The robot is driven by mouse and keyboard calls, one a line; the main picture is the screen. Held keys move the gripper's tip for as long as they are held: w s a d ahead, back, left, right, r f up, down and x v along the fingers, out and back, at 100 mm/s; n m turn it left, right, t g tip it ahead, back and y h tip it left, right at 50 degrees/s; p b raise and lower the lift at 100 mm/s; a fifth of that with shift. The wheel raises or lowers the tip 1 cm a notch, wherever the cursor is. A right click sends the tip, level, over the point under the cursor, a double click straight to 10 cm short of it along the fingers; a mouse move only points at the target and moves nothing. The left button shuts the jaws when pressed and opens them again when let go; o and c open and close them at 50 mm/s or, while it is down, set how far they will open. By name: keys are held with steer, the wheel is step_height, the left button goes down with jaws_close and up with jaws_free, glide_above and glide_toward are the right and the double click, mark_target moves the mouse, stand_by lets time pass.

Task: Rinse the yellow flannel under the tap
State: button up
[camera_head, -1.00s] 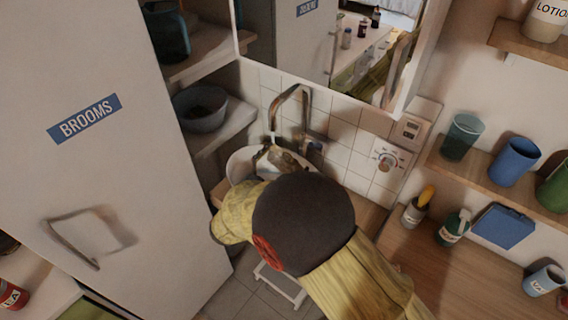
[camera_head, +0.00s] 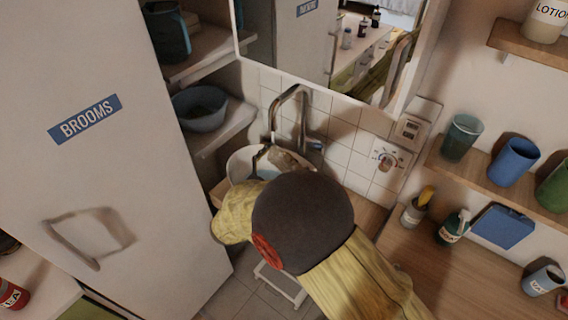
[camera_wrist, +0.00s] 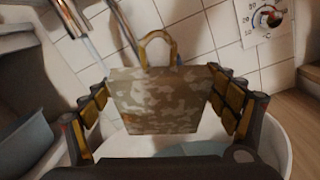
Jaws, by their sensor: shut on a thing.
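My gripper (camera_wrist: 160,104) is shut on a flannel (camera_wrist: 155,88), with a finger at each side edge. The flannel is mottled olive-tan, like camouflage, rather than plain yellow, and has a yellowish loop on top. It hangs over the white basin (camera_wrist: 278,135). In the head view the flannel (camera_head: 285,158) shows at the basin (camera_head: 238,165), partly hidden by my arm. The curved metal tap (camera_head: 288,92) rises behind it. In the wrist view the tap (camera_wrist: 66,14) is at upper left, with a pale streak like running water below it, left of the flannel.
A temperature dial (camera_head: 387,160) is on the tiled wall right of the tap. A mirrored cabinet (camera_head: 345,45) hangs above. A shelf with a bowl (camera_head: 200,108) and the brooms cupboard (camera_head: 110,150) stand left. A wooden counter (camera_head: 450,275) with cups lies right.

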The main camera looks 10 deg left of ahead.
stand_by(0.4)
steer(key=shift+w+d, duration=0.2)
steer(key=shift+d, duration=0.3)
steer(key=s+d+p, duration=0.2)
steer(key=s+d, duration=0.1)
steer(key=s, duration=0.4)
steer(key=shift+s, duration=0.25)
stand_by(0.4)
stand_by(1.2)
steer(key=s+d+r+p, duration=0.1)
steer(key=s+r+p, duration=0.3)
steer(key=shift+s+d, duration=0.35)
steer(key=shift+d, duration=0.05)
stand_by(0.5)
